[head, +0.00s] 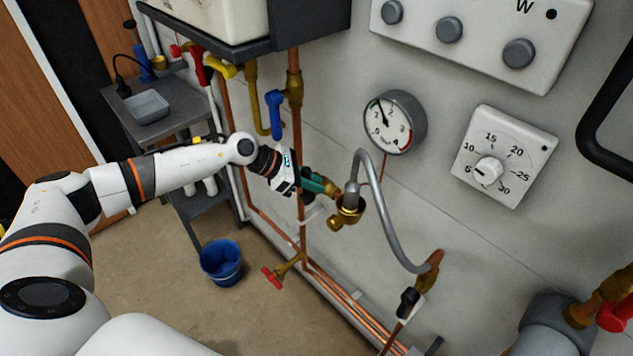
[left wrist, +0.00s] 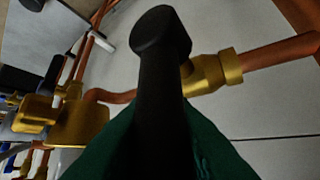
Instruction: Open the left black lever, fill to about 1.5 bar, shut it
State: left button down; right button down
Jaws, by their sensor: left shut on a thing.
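My left gripper (head: 320,186), with green fingers, reaches the brass valve at the left end of the grey braided hose (head: 376,190). In the left wrist view the black lever (left wrist: 161,50) stands between the green fingers (left wrist: 158,140), which are shut on it. A brass valve body (left wrist: 207,74) with copper pipe sits beside the lever. In the head view the gripper hides most of this lever. The round pressure gauge (head: 395,122) has its needle pointing to the upper left; its small figures are hard to read. My right gripper is not in view.
A second black lever (head: 407,302) sits at the hose's lower right end. A blue lever (head: 274,112) and a red tap (head: 271,278) are on nearby pipes. A thermostat dial (head: 487,170) is on the wall. A blue bucket (head: 222,263) stands on the floor.

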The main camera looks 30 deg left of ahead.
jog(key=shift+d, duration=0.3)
pick_arm(q)
jog(key=c, duration=1.5)
grip_release()
jog(key=shift+c, duration=0.2)
jog(key=shift+d, duration=0.1)
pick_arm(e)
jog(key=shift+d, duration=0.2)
